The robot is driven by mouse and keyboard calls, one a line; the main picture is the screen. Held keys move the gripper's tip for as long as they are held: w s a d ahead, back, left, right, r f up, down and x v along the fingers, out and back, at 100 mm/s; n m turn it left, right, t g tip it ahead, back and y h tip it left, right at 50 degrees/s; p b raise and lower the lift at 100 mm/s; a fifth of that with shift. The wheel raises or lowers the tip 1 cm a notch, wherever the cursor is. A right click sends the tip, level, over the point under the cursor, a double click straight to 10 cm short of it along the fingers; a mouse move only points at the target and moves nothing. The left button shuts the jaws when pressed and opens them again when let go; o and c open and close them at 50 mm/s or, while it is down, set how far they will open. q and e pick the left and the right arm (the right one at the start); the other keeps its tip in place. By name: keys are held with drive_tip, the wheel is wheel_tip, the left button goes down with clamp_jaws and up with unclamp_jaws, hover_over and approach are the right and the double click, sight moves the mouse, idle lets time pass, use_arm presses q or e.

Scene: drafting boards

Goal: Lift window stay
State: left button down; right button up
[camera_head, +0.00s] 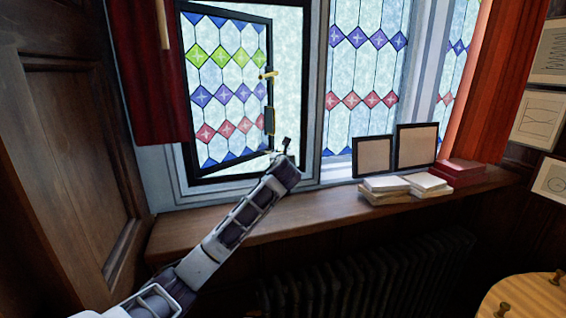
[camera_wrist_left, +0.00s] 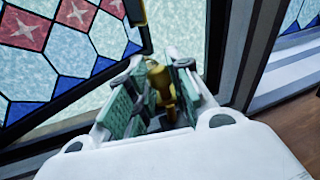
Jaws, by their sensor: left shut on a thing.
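The stained-glass window casement (camera_head: 226,95) stands ajar in its frame at the left of the head view. Its brass handle (camera_head: 268,75) is on the casement's right edge. The window stay is brass and shows in the left wrist view (camera_wrist_left: 158,80), between the fingers. My left gripper (camera_head: 283,150) is at the casement's lower right corner. In the left wrist view its green-padded fingers (camera_wrist_left: 150,98) are shut on the brass stay. In the head view the gripper and arm hide most of the stay. My right gripper is not in view.
A wooden sill (camera_head: 290,212) runs below the window. On it stand two dark picture frames (camera_head: 373,157), stacked books (camera_head: 405,186) and a red box (camera_head: 460,171). A red curtain (camera_head: 145,75) hangs left of the casement. A radiator (camera_head: 365,275) is under the sill.

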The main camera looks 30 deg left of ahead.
use_arm(q)
drive_tip(key=shift+a+r+n+g, duration=0.2)
drive_tip(key=shift+a+r, duration=0.05)
drive_tip(key=shift+r, duration=0.5)
drive_tip(key=shift+a+r+n+g, duration=0.2)
drive_tip(key=shift+a+r, duration=0.05)
drive_tip(key=shift+r, duration=0.45)
drive_tip(key=shift+w+a+r+n+g+h, duration=0.15)
drive_tip(key=shift+a+r+n+h, duration=0.2)
drive_tip(key=shift+r, duration=0.4)
drive_tip(key=shift+w+a+r+n+g+h, duration=0.15)
drive_tip(key=shift+a+r+h, duration=0.25)
drive_tip(key=shift+r, duration=0.3)
drive_tip(key=shift+s, duration=0.1)
drive_tip(key=c, duration=1.3)
unclamp_jaws()
drive_tip(key=shift+o, duration=0.2)
drive_tip(key=v, duration=1.2)
